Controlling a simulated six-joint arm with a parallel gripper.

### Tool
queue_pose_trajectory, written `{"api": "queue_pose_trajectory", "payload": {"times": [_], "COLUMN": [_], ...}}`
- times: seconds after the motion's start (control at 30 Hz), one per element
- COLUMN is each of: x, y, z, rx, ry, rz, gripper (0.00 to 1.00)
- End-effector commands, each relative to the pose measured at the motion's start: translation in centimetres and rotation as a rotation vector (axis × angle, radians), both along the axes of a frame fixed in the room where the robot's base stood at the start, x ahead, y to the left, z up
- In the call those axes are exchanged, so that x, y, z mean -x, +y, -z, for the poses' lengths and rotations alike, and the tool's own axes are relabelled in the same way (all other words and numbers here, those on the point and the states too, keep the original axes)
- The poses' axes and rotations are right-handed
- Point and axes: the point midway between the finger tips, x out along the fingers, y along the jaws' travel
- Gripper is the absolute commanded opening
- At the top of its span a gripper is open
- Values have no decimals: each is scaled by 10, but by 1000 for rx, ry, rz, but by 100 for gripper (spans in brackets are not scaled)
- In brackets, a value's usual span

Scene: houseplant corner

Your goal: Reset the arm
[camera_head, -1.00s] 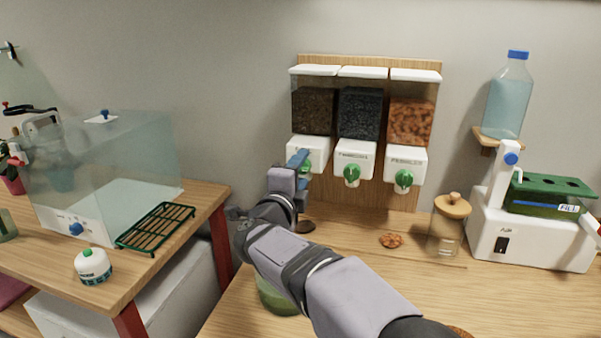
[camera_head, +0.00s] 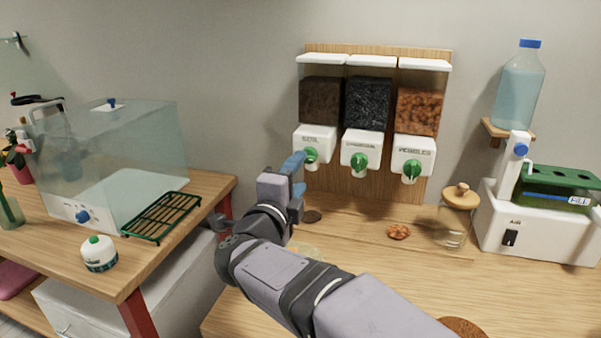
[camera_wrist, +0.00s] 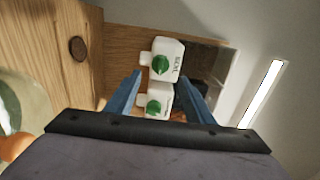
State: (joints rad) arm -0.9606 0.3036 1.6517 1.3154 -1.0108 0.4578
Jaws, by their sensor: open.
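My gripper (camera_head: 297,166) is raised over the wooden table, in front of and just below the left dispenser (camera_head: 315,145) with its green knob. In the wrist view its two blue fingers (camera_wrist: 160,95) are spread apart with nothing between them. Beyond them in that view are two white dispenser fronts with green knobs, the upper one (camera_wrist: 167,60) and the lower one (camera_wrist: 158,102). I cannot tell from the head view how close the fingertips are to the left dispenser, but they appear apart from its knob.
The middle (camera_head: 361,150) and right (camera_head: 412,158) dispensers hang on the wooden board. A heap of pebbles (camera_head: 399,232), a glass jar with a wooden lid (camera_head: 457,218) and a white machine (camera_head: 510,235) stand right. A glass case (camera_head: 110,150) and green rack (camera_head: 162,216) are left.

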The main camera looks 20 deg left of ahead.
Motion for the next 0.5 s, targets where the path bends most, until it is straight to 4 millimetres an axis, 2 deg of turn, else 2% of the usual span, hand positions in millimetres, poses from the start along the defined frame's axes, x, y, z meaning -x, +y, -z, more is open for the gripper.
{"api": "queue_pose_trajectory", "payload": {"times": [0.5], "x": [-2], "y": [-2], "z": [-4], "rx": [16], "ry": [1], "rz": [-10], "gripper": [48]}}
